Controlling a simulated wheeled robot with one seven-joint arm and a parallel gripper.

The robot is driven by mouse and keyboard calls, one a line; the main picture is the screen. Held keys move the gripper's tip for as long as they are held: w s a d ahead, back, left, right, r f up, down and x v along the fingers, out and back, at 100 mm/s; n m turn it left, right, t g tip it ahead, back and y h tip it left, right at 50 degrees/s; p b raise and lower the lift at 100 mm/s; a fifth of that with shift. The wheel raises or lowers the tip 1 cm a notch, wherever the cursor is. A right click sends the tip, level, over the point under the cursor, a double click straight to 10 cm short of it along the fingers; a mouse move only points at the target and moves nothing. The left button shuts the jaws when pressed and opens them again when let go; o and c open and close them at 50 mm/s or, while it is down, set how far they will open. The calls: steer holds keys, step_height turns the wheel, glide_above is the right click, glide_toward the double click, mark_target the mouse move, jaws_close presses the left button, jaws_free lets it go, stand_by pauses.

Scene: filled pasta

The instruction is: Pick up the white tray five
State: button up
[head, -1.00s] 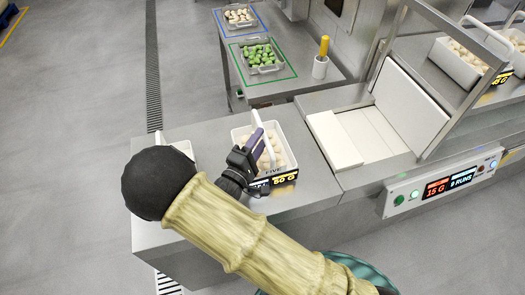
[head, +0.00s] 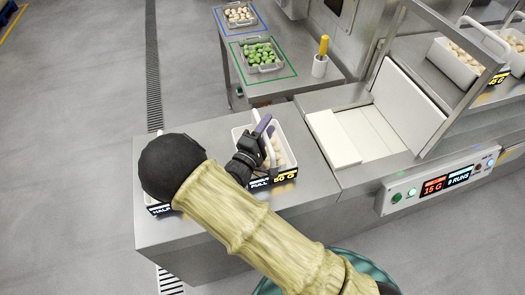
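The white tray (head: 282,133) stands on the steel counter, with pale filled pasta in it and an upright white handle (head: 257,118). Its black front label shows "50 G" in yellow; the word "FIVE" on its rim in the earlier picture is now covered by my gripper. My gripper (head: 262,129), with a purple finger, is over the tray, close beside the handle. My wrist hides the tray's left front part. I cannot tell whether the fingers touch the handle or how far apart they are.
Another white tray (head: 149,196), labelled "HALF", is mostly hidden behind my arm on the left. A white board (head: 334,140) and a control panel (head: 441,187) are to the right.

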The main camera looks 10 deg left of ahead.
jaws_close()
stand_by(1.5)
